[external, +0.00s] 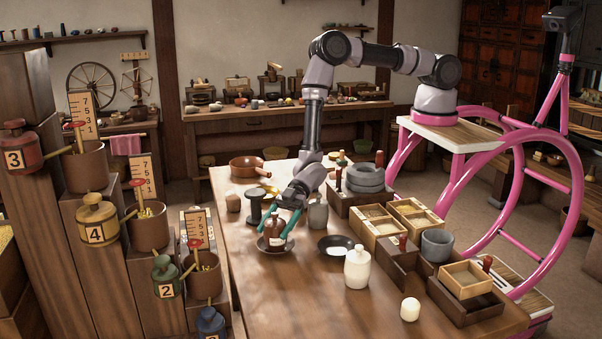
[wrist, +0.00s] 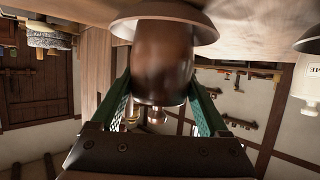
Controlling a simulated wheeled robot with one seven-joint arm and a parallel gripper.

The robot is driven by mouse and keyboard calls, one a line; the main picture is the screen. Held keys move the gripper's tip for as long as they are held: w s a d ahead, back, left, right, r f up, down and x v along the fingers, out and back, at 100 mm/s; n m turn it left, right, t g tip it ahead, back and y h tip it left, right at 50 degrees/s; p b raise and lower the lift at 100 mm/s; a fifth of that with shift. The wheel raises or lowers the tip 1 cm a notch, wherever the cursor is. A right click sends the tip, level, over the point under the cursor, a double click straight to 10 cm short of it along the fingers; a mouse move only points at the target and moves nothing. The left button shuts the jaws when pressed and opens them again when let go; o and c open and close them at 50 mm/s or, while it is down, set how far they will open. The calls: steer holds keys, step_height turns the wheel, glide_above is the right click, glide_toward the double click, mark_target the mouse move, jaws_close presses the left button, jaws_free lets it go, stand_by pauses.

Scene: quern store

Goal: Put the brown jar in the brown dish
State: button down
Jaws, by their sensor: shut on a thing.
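The brown jar (external: 274,229) is upright between the green fingers of my gripper (external: 277,222), at the near left of the table. In the wrist view the jar (wrist: 163,62) fills the space between both fingers (wrist: 162,103), which are shut on it. The brown dish (external: 275,246) is directly under the jar. In the wrist view the rim of the dish (wrist: 200,24) surrounds the jar's lower end. I cannot tell whether the jar's base touches the bottom of the dish.
A dark shallow pan (external: 336,246) and a cream bottle (external: 357,269) stand to the right. A dark spool-shaped stand (external: 255,207) and a grey jar (external: 318,214) are close behind. Wooden boxes (external: 378,236) line the right side. The table's near left is clear.

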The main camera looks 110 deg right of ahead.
steer(key=shift+f, duration=0.15)
jaws_free()
